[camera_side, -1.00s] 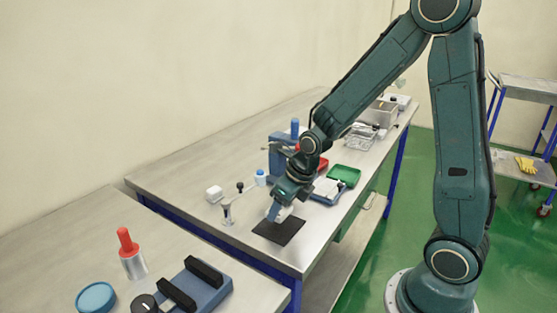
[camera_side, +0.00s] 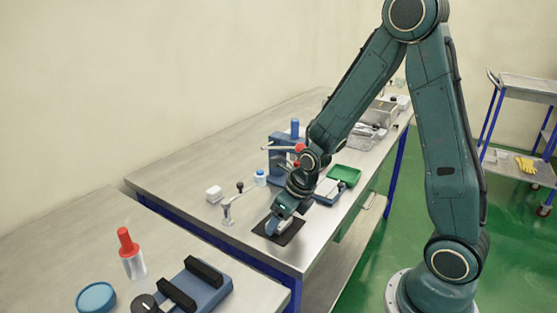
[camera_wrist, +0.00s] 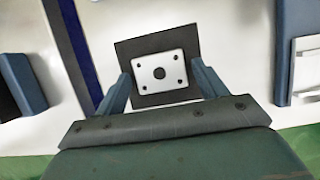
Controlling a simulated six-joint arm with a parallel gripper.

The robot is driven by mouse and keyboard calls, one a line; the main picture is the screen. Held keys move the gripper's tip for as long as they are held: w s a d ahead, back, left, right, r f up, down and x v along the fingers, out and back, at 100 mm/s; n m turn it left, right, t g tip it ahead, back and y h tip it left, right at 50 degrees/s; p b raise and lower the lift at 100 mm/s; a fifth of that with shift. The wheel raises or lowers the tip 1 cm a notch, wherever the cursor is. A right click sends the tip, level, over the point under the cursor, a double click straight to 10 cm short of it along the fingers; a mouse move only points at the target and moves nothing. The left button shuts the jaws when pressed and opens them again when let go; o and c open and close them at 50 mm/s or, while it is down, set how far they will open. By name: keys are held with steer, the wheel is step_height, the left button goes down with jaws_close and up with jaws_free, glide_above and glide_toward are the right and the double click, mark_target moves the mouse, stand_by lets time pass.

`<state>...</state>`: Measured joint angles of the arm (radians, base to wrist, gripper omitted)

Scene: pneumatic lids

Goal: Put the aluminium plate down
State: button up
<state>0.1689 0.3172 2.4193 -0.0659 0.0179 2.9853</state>
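My gripper (camera_wrist: 161,66) has one finger on each side of the plate, with what look like narrow gaps between fingers and plate edges. In the side view my gripper (camera_side: 276,225) is low over the mat (camera_side: 292,234), near the bench's front edge; the plate is mostly hidden there by the fingers.
A blue press (camera_side: 283,160), a blue-capped bottle (camera_side: 260,178) and a green tray (camera_side: 344,175) are behind.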

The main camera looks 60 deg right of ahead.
steer(key=shift+o, duration=0.4)
steer(key=shift+r, duration=0.1)
steer(key=shift+v, duration=1.25)
steer(key=v, duration=0.9)
steer(key=shift+r, duration=0.25)
steer(key=shift+s, duration=0.15)
steer(key=shift+s+r, duration=0.1)
